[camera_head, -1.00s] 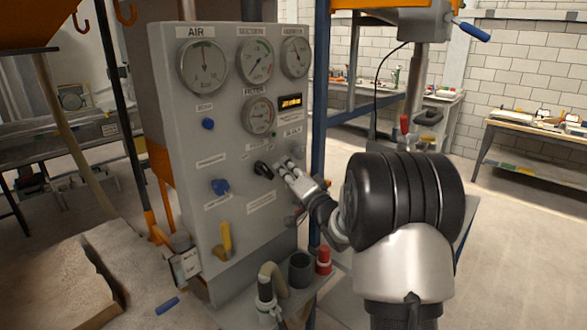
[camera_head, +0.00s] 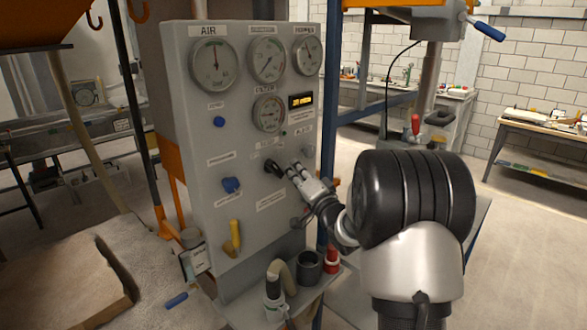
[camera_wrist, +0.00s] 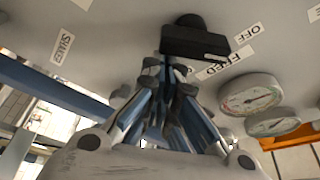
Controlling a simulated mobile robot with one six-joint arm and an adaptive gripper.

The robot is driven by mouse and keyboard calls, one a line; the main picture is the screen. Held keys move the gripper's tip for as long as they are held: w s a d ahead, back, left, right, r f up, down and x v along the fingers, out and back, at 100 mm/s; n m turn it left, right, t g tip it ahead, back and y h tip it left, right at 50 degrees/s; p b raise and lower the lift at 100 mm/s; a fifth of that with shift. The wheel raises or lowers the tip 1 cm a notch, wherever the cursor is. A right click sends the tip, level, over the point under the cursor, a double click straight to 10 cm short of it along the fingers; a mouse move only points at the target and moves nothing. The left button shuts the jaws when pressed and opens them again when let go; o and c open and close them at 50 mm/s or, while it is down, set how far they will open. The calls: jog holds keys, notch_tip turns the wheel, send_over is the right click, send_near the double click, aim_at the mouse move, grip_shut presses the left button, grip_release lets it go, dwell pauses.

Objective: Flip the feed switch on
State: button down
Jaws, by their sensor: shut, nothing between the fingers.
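The feed switch is a black knob (camera_head: 273,167) on the grey control panel (camera_head: 240,190), below the gauges. In the wrist view the black knob (camera_wrist: 196,42) is close ahead, with labels reading about "FEED" (camera_wrist: 222,68) and "OFF" (camera_wrist: 248,33) beside it. My gripper (camera_head: 294,172) is shut and empty, just right of the knob in the head view. In the wrist view its fingertips (camera_wrist: 168,64) are at the knob's lower edge; I cannot tell whether they touch it.
Round gauges (camera_head: 267,60) fill the panel's top. Below stand a dark cup (camera_head: 308,266) and a red-capped item (camera_head: 332,260). Open floor is at right.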

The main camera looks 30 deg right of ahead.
jog(key=shift+f+m+p, duration=0.15)
jog(key=shift+m+p, duration=0.35)
jog(key=f+m+g+p, duration=0.1)
jog(key=m+p, duration=0.2)
jog(key=p, duration=0.1)
jog(key=a+f+m+g+p, duration=0.1)
jog(key=m+p, duration=0.2)
jog(key=p, duration=0.1)
jog(key=a+m+g+p, duration=0.1)
jog(key=m+p, duration=0.2)
jog(key=m, duration=0.1)
jog(key=shift+s+f+g+p, duration=0.3)
jog(key=shift+f+g+p, duration=0.1)
jog(key=shift+f, duration=0.1)
